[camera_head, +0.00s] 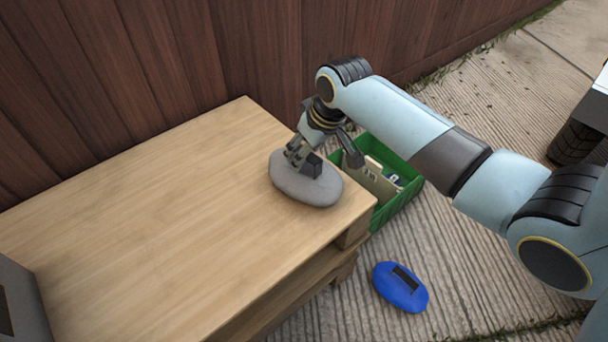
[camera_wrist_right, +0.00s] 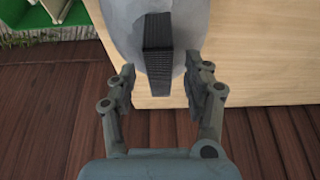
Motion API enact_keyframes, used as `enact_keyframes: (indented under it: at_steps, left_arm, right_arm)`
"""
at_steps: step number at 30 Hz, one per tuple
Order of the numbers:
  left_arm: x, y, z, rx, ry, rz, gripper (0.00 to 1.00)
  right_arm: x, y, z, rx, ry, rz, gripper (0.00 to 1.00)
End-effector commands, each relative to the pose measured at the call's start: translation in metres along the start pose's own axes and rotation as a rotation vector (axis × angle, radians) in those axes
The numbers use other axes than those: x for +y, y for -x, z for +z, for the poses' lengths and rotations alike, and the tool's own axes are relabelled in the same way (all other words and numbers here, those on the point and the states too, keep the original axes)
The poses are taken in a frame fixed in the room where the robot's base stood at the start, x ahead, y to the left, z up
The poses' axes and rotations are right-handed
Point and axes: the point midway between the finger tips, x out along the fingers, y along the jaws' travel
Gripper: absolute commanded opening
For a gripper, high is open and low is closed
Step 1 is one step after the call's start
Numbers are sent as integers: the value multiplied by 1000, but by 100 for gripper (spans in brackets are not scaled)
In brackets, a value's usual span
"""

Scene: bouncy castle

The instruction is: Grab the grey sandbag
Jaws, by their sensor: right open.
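The grey sandbag (camera_head: 292,189) is a rounded oval bag lying near the right edge of the wooden table. It also shows at the top of the right wrist view (camera_wrist_right: 120,22), with a black strap handle (camera_wrist_right: 158,46) on it. My right gripper (camera_head: 310,160) is over the sandbag. In the right wrist view its two fingers (camera_wrist_right: 164,85) are apart, one on each side of the strap's near end, and the strap is not clamped. My left gripper is in neither view.
The wooden table (camera_head: 150,215) is mostly bare. A green crate (camera_head: 400,201) with several items stands on the ground beyond its right edge. A blue sandbag (camera_head: 398,290) lies on the paving. A wooden fence (camera_head: 110,80) runs behind. A grey object (camera_head: 22,300) is at lower left.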

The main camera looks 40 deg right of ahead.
Motion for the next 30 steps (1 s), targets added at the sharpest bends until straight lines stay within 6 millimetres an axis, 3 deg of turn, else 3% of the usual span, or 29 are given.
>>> enact_keyframes:
  at_steps: [6,17,30]
  left_arm:
    - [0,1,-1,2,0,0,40]
    - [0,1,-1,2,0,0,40]
    - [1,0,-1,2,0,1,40]
  right_arm:
    - [0,1,-1,1,0,0,48]
    - [0,1,0,0,0,0,1]
    - [0,2,-2,5,1,1,0]
